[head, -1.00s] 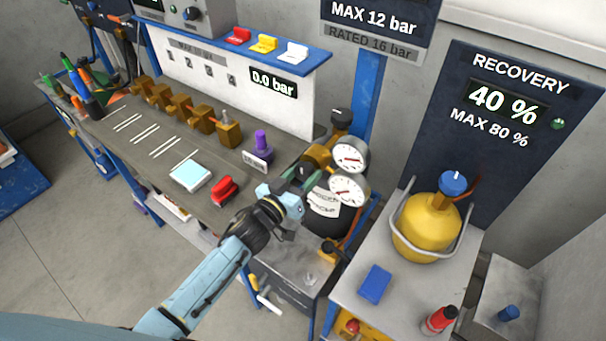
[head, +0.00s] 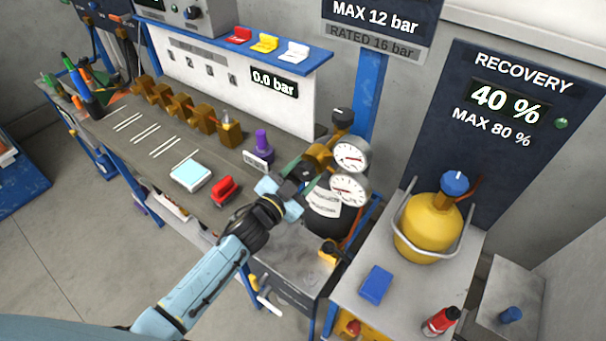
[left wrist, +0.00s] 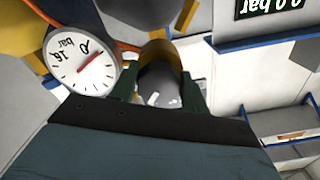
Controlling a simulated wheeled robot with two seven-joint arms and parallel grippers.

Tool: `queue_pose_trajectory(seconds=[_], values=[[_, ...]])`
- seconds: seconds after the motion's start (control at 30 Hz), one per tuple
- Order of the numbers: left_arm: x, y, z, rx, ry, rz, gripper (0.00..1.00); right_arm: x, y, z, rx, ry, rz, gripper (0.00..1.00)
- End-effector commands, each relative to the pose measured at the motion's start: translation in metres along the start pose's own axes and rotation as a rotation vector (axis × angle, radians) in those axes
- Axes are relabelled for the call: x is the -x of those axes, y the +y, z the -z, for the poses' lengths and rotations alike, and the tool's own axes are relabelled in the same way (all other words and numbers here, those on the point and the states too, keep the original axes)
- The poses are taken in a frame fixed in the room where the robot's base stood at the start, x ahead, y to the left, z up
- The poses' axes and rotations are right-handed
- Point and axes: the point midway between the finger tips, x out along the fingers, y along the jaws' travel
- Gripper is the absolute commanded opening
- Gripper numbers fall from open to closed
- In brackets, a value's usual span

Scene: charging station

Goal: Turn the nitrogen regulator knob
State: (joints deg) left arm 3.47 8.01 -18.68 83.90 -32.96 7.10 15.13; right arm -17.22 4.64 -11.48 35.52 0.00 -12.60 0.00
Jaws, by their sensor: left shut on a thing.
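The nitrogen regulator is a brass body (head: 319,156) with two white dial gauges, an upper one (head: 351,155) and a lower one (head: 349,190), above a black cylinder (head: 328,226) with a white label. My left gripper (head: 304,174) is at the regulator's front left side. In the left wrist view, its green fingers (left wrist: 158,88) are shut on the dark round regulator knob (left wrist: 160,84), with brass behind it. One gauge (left wrist: 82,66) shows beside the fingers, its red needle near 0. In the head view the knob is mostly hidden by the gripper. My right gripper is out of view.
A workbench (head: 150,165) with brass valves, a purple fitting (head: 262,143) and a red clamp-like item (head: 225,188) lies left. A yellow recovery cylinder (head: 432,228) stands on a grey cart at right. A black-topped knob (head: 342,115) is above the regulator. The bench display (head: 274,85) reads 0.0 bar.

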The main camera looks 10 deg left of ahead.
Motion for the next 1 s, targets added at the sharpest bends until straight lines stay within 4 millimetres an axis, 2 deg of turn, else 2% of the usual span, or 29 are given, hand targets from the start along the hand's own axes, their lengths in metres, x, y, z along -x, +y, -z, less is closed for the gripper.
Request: queue_pose_trajectory(seconds=[0.6, 1.0], values=[[0.0, -0.002, 0.0, -0.57, 0.0, -0.001, 0.23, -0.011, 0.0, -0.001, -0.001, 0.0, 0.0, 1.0], [0.0, -0.003, 0.001, -0.797, 0.0, 0.0, 0.23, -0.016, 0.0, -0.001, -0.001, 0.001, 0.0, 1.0]])
